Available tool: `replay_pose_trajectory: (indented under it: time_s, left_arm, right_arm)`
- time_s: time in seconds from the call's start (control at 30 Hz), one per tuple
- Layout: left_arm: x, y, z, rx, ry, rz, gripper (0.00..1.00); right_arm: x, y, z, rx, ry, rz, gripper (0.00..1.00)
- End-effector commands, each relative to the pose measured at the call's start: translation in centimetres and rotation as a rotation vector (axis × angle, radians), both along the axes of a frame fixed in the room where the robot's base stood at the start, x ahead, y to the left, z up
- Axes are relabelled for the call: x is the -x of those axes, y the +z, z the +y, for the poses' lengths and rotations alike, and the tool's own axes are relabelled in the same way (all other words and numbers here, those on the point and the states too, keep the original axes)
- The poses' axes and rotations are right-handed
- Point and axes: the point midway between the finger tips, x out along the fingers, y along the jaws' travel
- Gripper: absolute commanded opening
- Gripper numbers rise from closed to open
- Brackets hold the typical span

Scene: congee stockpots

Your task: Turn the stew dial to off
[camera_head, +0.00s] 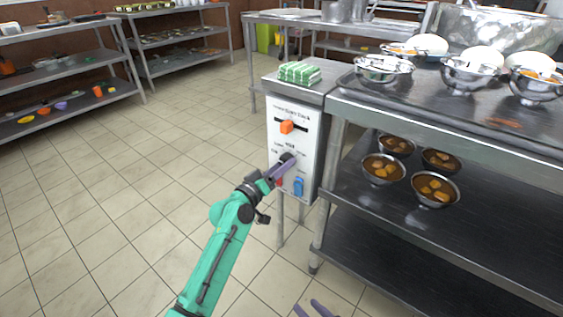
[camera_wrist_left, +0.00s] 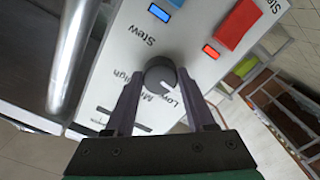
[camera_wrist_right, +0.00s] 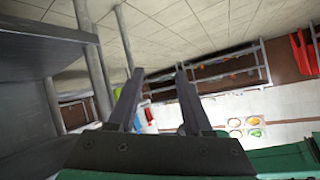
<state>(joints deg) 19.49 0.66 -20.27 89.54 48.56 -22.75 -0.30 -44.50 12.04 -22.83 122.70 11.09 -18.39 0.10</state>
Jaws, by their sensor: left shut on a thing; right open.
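My left gripper (camera_wrist_left: 160,86) is closed on the dial, one finger on each side. In the head view my left gripper (camera_head: 285,168) reaches the front of the white control box (camera_head: 309,145) and hides most of the dial. The dial's exact setting is unclear. My right gripper (camera_wrist_right: 157,80) is open and empty; its fingertips (camera_head: 316,308) show low in the head view.
The panel also has an orange slider (camera_head: 286,127), a blue switch (camera_head: 299,187) and a red switch (camera_wrist_left: 238,23). A green-striped bundle (camera_head: 299,72) lies on top of the box. A steel table (camera_head: 450,125) with bowls stands to the right. The tiled floor at left is clear.

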Motion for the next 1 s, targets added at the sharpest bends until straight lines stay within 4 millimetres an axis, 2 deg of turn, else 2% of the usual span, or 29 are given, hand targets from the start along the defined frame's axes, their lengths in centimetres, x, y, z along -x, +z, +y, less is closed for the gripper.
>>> replay_pose_trajectory:
  time_s: [0.3, 0.77, 0.8, 0.87, 1.0]
  left_arm:
    - [0.00, 0.01, 0.01, 0.093, 0.001, 0.069, 0.00]
    - [0.01, -0.04, 0.00, 0.108, 0.000, 0.078, 0.00]
    - [0.01, -0.04, 0.00, 0.108, 0.000, 0.078, 0.62]
    - [0.01, -0.04, 0.00, 0.108, 0.000, 0.078, 0.85]
    - [0.01, -0.02, -0.01, 0.107, 0.000, 0.078, 0.85]
  right_arm:
    - [-0.31, 0.42, -1.05, 0.064, 0.017, 0.072, 0.50]
    - [-0.33, 0.39, -1.20, 0.072, 0.018, 0.081, 0.50]
    - [-0.33, 0.39, -1.19, 0.072, 0.018, 0.081, 0.50]
    - [-0.34, 0.39, -1.19, 0.072, 0.018, 0.081, 0.50]
    - [-0.34, 0.40, -1.17, 0.071, 0.019, 0.081, 0.50]
